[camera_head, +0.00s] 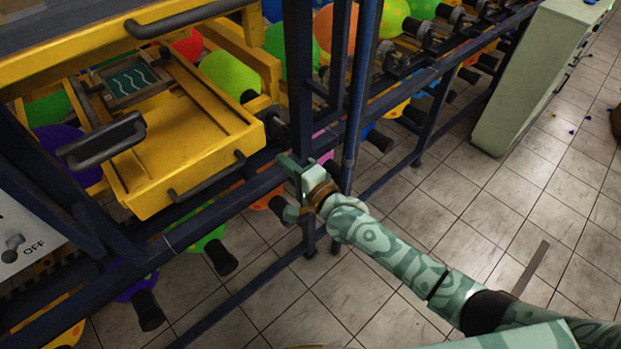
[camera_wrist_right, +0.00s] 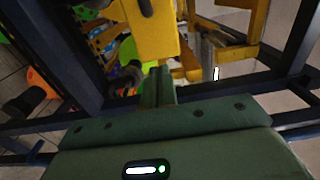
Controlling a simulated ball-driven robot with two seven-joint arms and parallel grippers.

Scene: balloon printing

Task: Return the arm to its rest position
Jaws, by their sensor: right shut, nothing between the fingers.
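My right arm reaches in from the lower right in the head view, patterned in pale and dark green. My right gripper (camera_head: 287,180) is at the dark blue machine frame, just right of the yellow tray's front corner, and holds nothing. In the right wrist view its fingers (camera_wrist_right: 160,85) are together and point toward the frame and a yellow part. The yellow tray (camera_head: 192,172) is pulled out, with a dark handle on its front and a small teal wave-marked plate in it. My left gripper is not in view.
Dark blue posts (camera_head: 299,80) and rails stand close around my right gripper. Several coloured balloons (camera_head: 230,74) sit behind them. A pale green cabinet (camera_head: 520,80) stands at the upper right. A panel marked OFF (camera_head: 25,240) is at the left.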

